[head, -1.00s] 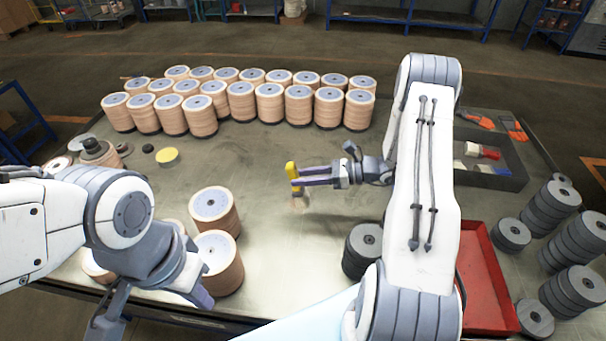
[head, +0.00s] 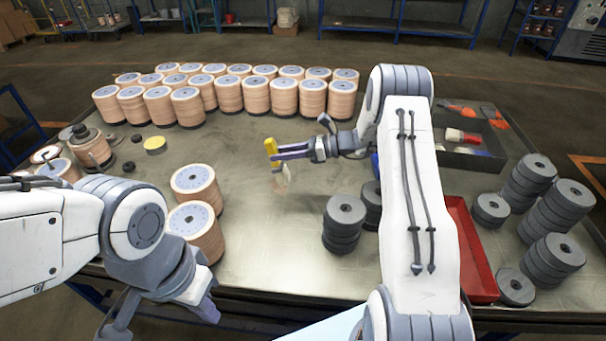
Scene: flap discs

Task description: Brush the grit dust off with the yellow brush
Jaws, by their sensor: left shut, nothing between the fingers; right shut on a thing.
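The yellow brush (head: 271,148) is in my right gripper (head: 277,155), which is shut on its handle over the middle of the table. Its pale bristles (head: 282,178) point down at the tabletop, close to a faint brownish patch that may be grit dust. I cannot tell whether the bristles touch the surface. My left gripper (head: 160,318) is low at the front left, by the table's front edge, partly hidden by its own wrist. It is empty.
Rows of tan disc stacks (head: 228,93) stand at the back left, and two more stacks (head: 196,190) stand left of the brush. Grey disc stacks (head: 344,220) are at centre front and right. A red tray (head: 470,250) and a dark divided bin (head: 480,155) are at right.

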